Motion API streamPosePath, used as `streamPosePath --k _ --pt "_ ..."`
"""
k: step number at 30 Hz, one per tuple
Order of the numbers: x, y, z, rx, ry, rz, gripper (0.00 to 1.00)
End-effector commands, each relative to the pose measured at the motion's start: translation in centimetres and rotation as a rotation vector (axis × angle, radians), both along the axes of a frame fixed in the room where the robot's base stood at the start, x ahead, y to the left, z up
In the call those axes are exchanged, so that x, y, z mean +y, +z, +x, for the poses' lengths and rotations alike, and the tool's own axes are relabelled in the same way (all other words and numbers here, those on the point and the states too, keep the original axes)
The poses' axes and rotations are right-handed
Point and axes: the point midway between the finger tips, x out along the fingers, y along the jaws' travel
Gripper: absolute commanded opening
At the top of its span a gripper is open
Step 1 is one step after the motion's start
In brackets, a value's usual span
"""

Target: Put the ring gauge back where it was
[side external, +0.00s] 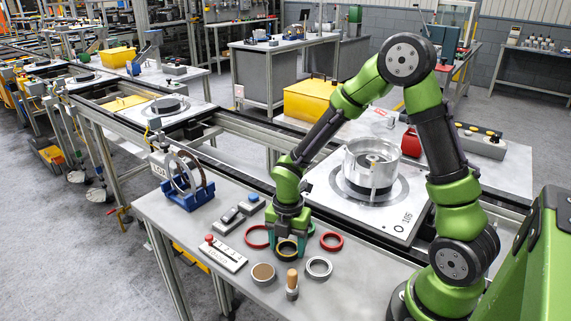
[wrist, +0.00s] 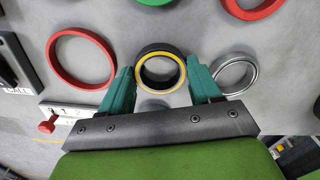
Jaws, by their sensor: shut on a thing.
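A black ring with a yellow inner band (wrist: 160,49) lies between my teal fingertips in the wrist view. My gripper (wrist: 160,72) is shut on this ring, with one finger on each side. In the side view my gripper (side external: 288,240) points straight down, and the ring (side external: 287,258) is low, at or just above the grey bench top; I cannot tell if it touches. A blue rack (side external: 188,198) at the bench's far left holds upright rings. Which ring the task calls the ring gauge is not marked.
Around my gripper lie a left red ring (wrist: 80,33), a right red ring (wrist: 252,14), a green ring (wrist: 153,3) and a steel ring (wrist: 254,76). A wooden-handled tool (side external: 292,279), a brown-topped disc (side external: 263,272) and a switch strip (side external: 225,253) stand near. A pallet (side external: 400,222) lies behind.

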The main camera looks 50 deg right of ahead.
Motion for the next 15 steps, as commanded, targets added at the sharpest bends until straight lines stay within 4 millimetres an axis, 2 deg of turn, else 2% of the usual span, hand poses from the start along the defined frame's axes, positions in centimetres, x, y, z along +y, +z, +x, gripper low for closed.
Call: streamPosePath --k 5,6,8,15 --pt "-0.02 -0.20 0.02 0.000 -0.001 0.000 0.21" --pt "-0.02 -0.29 0.01 0.000 -0.001 0.000 0.64" --pt "-0.03 -0.25 0.02 0.000 -0.001 0.000 0.73" --pt "-0.03 -0.23 0.01 0.000 -0.001 0.000 0.73"
